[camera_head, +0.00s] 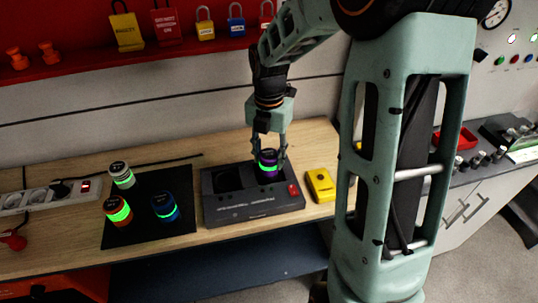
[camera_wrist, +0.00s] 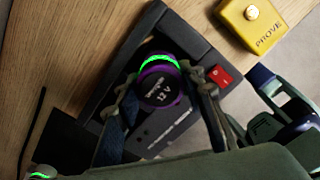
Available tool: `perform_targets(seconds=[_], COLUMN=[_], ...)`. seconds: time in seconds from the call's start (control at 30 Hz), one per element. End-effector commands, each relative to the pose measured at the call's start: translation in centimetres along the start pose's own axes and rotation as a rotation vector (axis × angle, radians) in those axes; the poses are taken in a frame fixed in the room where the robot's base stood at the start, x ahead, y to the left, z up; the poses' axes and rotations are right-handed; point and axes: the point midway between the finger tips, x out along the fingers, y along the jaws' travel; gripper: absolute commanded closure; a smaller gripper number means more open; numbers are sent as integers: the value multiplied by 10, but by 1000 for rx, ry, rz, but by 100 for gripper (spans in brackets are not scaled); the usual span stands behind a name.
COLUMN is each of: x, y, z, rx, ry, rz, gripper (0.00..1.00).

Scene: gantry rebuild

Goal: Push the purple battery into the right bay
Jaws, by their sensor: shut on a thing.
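The purple battery (camera_head: 268,161) has a dark top and a bright green band. It stands upright at the right bay of the black charger (camera_head: 222,212). In the wrist view the battery (camera_wrist: 160,86) shows a "12 V" label on its top. My gripper (camera_head: 269,155) is shut on the battery, with a finger on each side; the fingers also show in the wrist view (camera_wrist: 164,100). How deep the battery sits in the bay is hidden by the fingers and the battery itself. The left bay (camera_head: 228,180) looks dark and empty.
A black mat (camera_head: 150,230) on the left holds a white battery (camera_head: 121,175), an orange battery (camera_head: 117,210) and a blue battery (camera_head: 165,206). A yellow "PROVE" box (camera_head: 320,186) stands close right of the charger. A red switch (camera_wrist: 220,77) is on the charger beside my finger.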

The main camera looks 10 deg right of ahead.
Motion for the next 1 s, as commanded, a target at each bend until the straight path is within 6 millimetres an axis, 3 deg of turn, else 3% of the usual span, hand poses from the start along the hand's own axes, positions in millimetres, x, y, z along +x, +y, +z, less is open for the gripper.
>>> perform_targets(seconds=[0.4, 0.43, 0.5, 0.77, 1.0], x=[9, 9, 8, 8, -6], y=[0, 0, 0, 0, 0], z=[0, 0, 0, 0, 0], rx=[0, 0, 0, 0, 0], ry=[0, 0, -1, 1, 0], rz=[0, 0, 0, -1, 0], gripper=[100, 63, 57, 57, 57])
